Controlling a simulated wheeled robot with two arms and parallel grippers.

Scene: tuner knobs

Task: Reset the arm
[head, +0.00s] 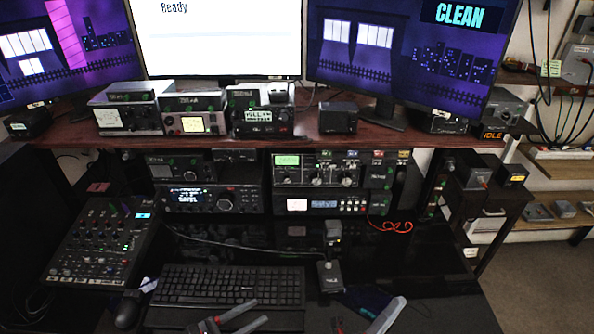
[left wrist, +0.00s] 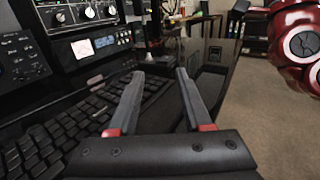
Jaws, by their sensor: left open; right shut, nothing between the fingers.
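My left gripper (head: 258,311) is at the bottom of the head view, over the front of the black keyboard (head: 222,284). Its two fingers are apart with nothing between them. In the left wrist view the open fingers (left wrist: 159,76) point forward beside the keyboard (left wrist: 60,125). My right gripper (head: 388,314) shows as a pale finger shape at the bottom of the head view, right of the desk microphone (head: 330,274). It is shut and holds nothing. The tuner with several knobs (head: 317,170) stands at the back of the desk, apart from both grippers.
A mixer (head: 98,240) and a mouse (head: 127,309) lie at the left. Stacked radios (head: 213,199) stand under a shelf with more devices and monitors (head: 215,40). A red cable (head: 392,226) lies at the right. Dark desk right of the microphone is mostly clear.

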